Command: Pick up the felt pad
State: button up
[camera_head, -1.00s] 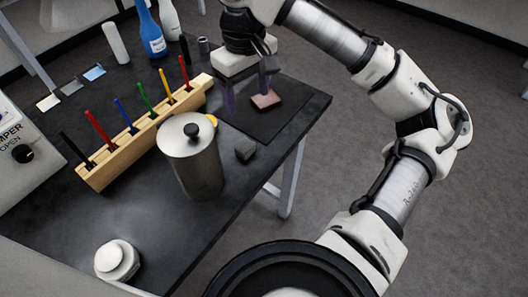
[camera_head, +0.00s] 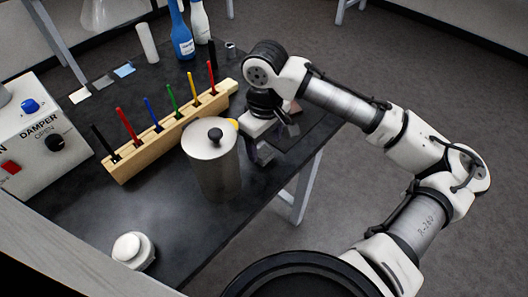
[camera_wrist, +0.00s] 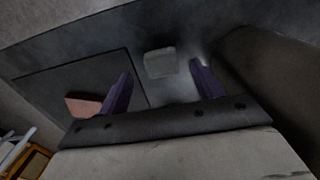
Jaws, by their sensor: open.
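A small grey block, which I take to be the felt pad (camera_wrist: 160,62), lies on the dark tabletop. In the wrist view it sits ahead of my gripper (camera_wrist: 160,72), between the lines of the two purple fingers and slightly beyond their tips. My gripper is open and empty.
The metal canister (camera_head: 213,165) stands close left of my gripper; its dark side (camera_wrist: 270,75) fills the wrist view's right. A pinkish block (camera_wrist: 84,106) lies on a dark mat (camera_wrist: 60,80). A wooden rack (camera_head: 150,147) with coloured sticks stands behind. The table edge is near.

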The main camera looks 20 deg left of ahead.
aim_at(264, 152)
jog(key=shift+a+f, duration=0.1)
jog(key=shift+f, duration=1.45)
jog(key=shift+c, duration=0.3)
jog(key=c, duration=1)
jog(key=shift+r, duration=0.2)
notch_tip(264, 152, up, 20)
jog(key=shift+f+b, duration=0.1)
jog(key=shift+b, duration=0.4)
